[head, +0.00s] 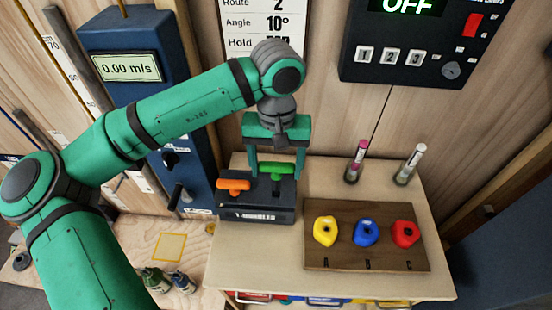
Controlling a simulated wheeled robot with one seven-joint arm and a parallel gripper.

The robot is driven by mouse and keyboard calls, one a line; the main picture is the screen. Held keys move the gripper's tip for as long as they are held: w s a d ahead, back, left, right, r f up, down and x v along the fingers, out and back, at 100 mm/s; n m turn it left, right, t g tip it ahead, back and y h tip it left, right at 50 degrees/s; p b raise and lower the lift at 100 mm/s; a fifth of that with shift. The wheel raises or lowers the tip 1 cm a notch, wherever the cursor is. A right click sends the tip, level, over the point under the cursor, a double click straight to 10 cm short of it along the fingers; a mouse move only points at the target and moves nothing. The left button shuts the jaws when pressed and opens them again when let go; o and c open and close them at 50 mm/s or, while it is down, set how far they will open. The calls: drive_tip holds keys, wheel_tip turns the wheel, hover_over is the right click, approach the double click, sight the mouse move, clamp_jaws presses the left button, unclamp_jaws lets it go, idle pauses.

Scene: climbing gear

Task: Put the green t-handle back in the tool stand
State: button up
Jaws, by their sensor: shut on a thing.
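The green t-handle (284,169) is between the fingers of my gripper (276,174), in the middle of the head view. My gripper points down and is shut on its crossbar. A short green stem shows below the bar, over the right part of the dark tool stand (256,215). I cannot tell whether its lower end is in a hole or just above the stand. An orange t-handle (233,185) sits in the left part of the stand, its bar lower than the green one.
Right of the stand, a brown board (345,255) carries yellow (325,231), blue (366,232) and red (405,233) holds over letters A, B, C. Two upright tubes (357,160) (411,163) stand behind it. A blue post with a speed display (128,67) rises left of the stand.

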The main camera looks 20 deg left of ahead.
sight(276, 179)
drive_tip(key=shift+f, duration=3.2)
drive_tip(key=shift+s+f, duration=0.15)
drive_tip(key=shift+f, duration=0.35)
drive_tip(key=o, duration=1.3)
drive_tip(key=shift+c, duration=0.2)
drive_tip(key=shift+r, duration=0.1)
wheel_tip(276, 179, up, 11)
drive_tip(key=shift+f, duration=0.2)
